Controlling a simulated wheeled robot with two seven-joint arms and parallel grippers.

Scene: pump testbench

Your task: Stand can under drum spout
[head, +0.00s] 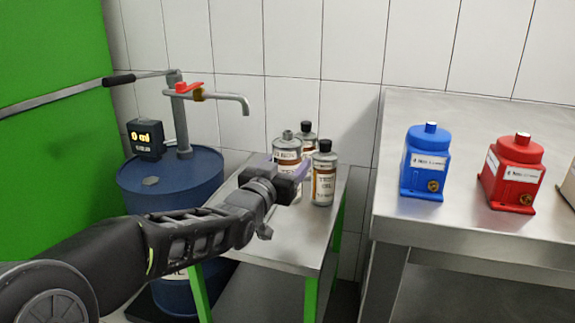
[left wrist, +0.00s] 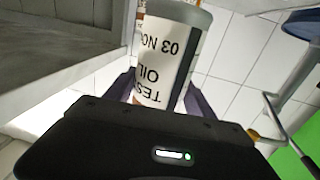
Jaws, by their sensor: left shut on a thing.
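My left gripper (head: 292,173) is shut around a can (head: 287,149) with a white and brown label and a grey top. In the left wrist view this can (left wrist: 170,60) sits between the two fingers, its label reading "TEST OIL 03 NO…". The gripper hides its lower part in the head view, so I cannot tell whether it touches the small steel table (head: 300,238). My right gripper is not in view.
Two black-capped cans stand close by, one (head: 324,178) to the right and one (head: 306,133) behind. A display (head: 146,140) reading 0 stands on the drum. The steel bench (head: 470,225) at right holds a blue pump (head: 427,165) and a red pump (head: 513,175). The small table's front is clear.

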